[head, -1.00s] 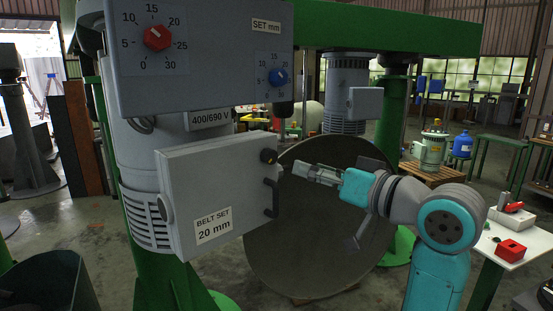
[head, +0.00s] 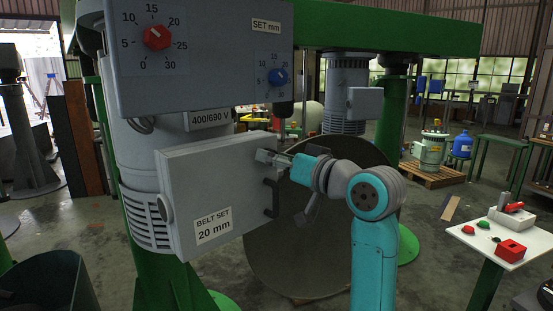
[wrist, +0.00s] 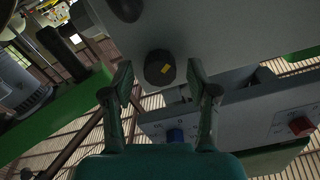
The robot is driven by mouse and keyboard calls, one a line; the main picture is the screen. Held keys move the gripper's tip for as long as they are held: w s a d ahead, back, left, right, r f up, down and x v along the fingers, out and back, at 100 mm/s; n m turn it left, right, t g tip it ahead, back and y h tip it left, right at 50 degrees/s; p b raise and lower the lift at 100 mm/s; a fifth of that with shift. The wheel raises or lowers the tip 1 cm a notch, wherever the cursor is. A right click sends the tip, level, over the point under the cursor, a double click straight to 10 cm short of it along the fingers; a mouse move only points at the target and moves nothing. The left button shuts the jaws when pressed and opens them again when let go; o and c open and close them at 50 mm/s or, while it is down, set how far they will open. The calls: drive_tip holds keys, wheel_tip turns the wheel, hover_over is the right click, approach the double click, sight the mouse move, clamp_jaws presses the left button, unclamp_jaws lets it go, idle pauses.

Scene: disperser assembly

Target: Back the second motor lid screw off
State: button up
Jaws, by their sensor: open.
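The motor lid (head: 205,190) is a grey box cover with a "BELT SET 20 mm" label, closed on the motor at the left in the head view. A black round lid screw with a yellow mark (wrist: 160,68) stands out from the lid face in the wrist view. My gripper (wrist: 160,82) is open, with one finger on each side of that screw and visible gaps between. In the head view my gripper (head: 268,157) is at the lid's upper right corner and covers the screw there.
The control box (head: 205,55) with red and blue dials hangs above. A small table (head: 485,240) with red and green parts is at right.

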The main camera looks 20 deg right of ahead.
clamp_jaws()
drive_tip(key=n, duration=2.1)
drive_tip(key=shift+f+n, duration=0.1)
drive_tip(key=shift+n, duration=0.3)
idle(0.4)
